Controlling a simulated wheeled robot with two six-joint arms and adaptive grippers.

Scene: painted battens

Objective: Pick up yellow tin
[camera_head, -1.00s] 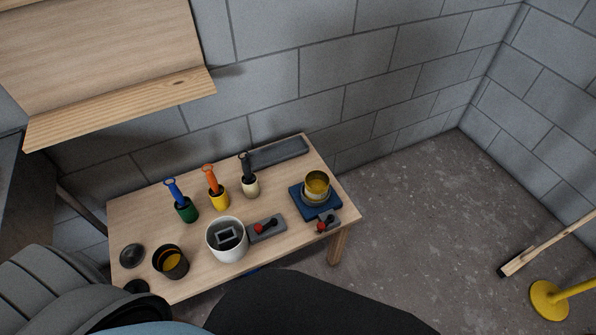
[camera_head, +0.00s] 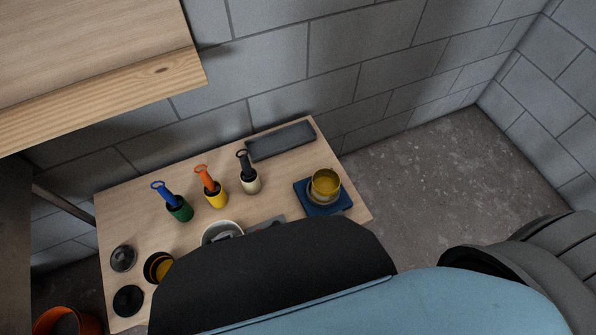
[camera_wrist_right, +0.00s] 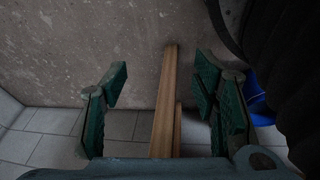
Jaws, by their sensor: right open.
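A yellow tin (camera_head: 325,182), open at the top, sits on a round greyish piece on a blue square base (camera_head: 304,205) at the right end of the wooden table. My right gripper (camera_wrist_right: 161,80) shows in the right wrist view with its green fingers wide apart. No object is held between them; a wooden bar (camera_wrist_right: 168,100) passes behind the gap. The yellow tin does not show in that view. My left gripper is not in view. My own arm parts cover the table's front in the head view.
On the table (camera_head: 135,208) stand green (camera_head: 179,209), yellow (camera_head: 215,195) and cream (camera_head: 249,181) pots with handled tools. A white pot (camera_head: 222,229) is partly hidden. A dark tin (camera_head: 158,267) stands at front left. A grey tray (camera_head: 280,141) lies at the back. A wooden shelf (camera_head: 90,90) overhangs upper left.

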